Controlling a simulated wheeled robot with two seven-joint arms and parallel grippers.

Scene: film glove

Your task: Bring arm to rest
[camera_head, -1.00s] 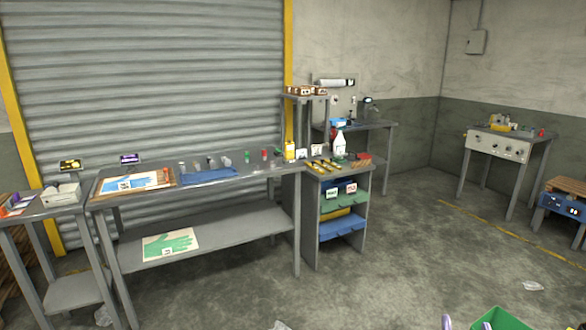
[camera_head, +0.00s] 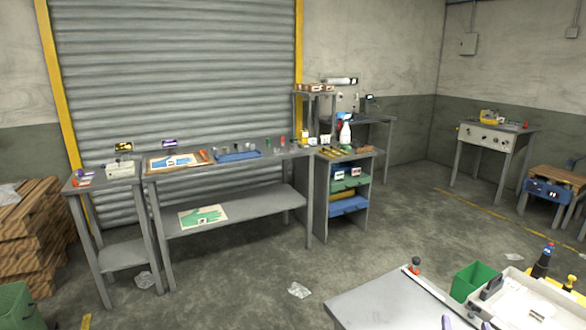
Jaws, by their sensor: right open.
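The right gripper (camera_head: 466,323) shows only as two pale purple fingertips at the bottom edge of the head view. The tips stand apart with nothing seen between them, so it is open. They appear in front of the grey table (camera_head: 375,303) at the bottom right. Whether they touch it I cannot tell. The rest of my right arm is out of the picture. My left gripper is not in view.
A green bin (camera_head: 470,280) and a white tray (camera_head: 535,308) with bottles are near the fingertips. A long workbench (camera_head: 235,212) and a shelf unit (camera_head: 340,214) stand farther back. Wooden pallets (camera_head: 28,240) are stacked left. Floor between is mostly clear, with some crumpled plastic (camera_head: 299,290).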

